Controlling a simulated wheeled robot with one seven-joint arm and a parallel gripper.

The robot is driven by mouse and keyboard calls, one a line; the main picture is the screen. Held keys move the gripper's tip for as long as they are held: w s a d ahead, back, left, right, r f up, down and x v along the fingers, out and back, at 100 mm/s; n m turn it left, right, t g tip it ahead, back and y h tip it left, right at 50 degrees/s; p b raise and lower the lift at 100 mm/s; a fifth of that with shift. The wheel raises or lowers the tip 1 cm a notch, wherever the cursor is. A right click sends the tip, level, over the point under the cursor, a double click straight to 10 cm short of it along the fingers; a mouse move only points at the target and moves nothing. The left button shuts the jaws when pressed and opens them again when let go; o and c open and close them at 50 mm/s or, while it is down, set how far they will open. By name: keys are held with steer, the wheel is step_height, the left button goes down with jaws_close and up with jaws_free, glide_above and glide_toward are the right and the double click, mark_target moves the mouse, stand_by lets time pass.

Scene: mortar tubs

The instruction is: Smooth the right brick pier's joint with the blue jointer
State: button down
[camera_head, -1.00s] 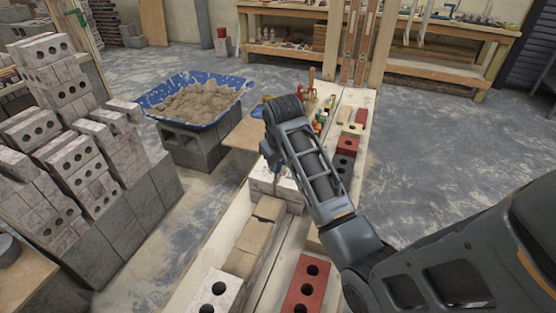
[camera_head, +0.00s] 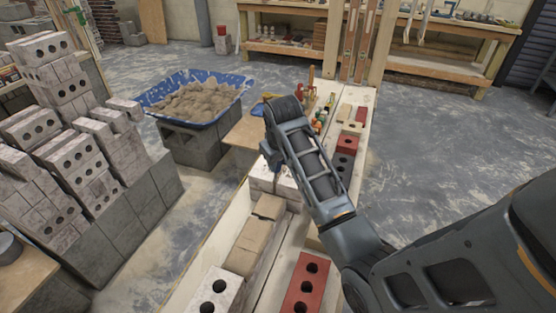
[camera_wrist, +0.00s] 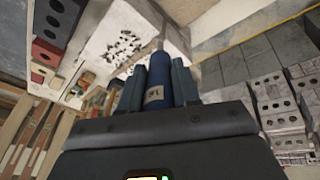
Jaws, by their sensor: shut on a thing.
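In the wrist view my gripper (camera_wrist: 158,75) is shut on the blue handle of the jointer (camera_wrist: 154,92). The handle lies between the two fingers, and its pale metal end points away from me toward a whitish block (camera_wrist: 120,32). Dark specks show on that block's face; I cannot tell whether the tip touches it. In the head view my gripper (camera_head: 277,168) is mostly hidden behind my arm, over the pale brick pier (camera_head: 262,180) on the bench. I cannot tell for sure that this is the right pier. Its joint is not clear.
A blue tub (camera_head: 157,100) of mortar stands on grey blocks left of the bench. Brown paper-like packs (camera_head: 243,245) and a red holed brick (camera_head: 307,285) lie nearer on the bench. Stacked bricks (camera_head: 75,165) fill the left. Floor on the right is clear.

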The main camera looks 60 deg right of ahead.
steer(key=shift+d+f, duration=0.1)
steer(key=shift+w+d+b, duration=0.95)
steer(key=shift+w+d, duration=0.35)
steer(key=shift+d, duration=7.55)
steer(key=a+r+p, duration=0.2)
steer(key=a+r, duration=0.1)
steer(key=r, duration=0.3)
steer(key=shift+s+a, duration=0.2)
steer(key=shift+s, duration=0.1)
steer(key=shift+r, duration=0.1)
